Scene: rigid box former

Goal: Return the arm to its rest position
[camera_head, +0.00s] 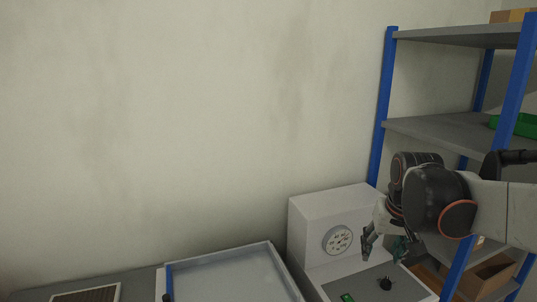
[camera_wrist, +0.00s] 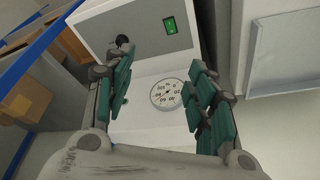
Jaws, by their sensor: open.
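My arm reaches in from the right edge of the head view, in front of the blue-posted shelf. My gripper (camera_head: 372,240) hangs over the front of a white machine with a dial. In the wrist view my gripper (camera_wrist: 160,92) has its green-padded fingers spread wide apart, with nothing between them. The white machine (camera_wrist: 150,60) shows beyond the fingers, with its round dial (camera_wrist: 168,93) seen in the gap. My gripper appears apart from the machine, though the exact distance cannot be told.
The machine's grey panel carries a green switch (camera_head: 347,298) and a black knob (camera_head: 386,284). A shallow light tray (camera_head: 225,275) stands left of it. The shelf (camera_head: 440,128) with blue posts rises at right, close to my arm. A cardboard box (camera_head: 487,277) sits low there. The upper left is open wall.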

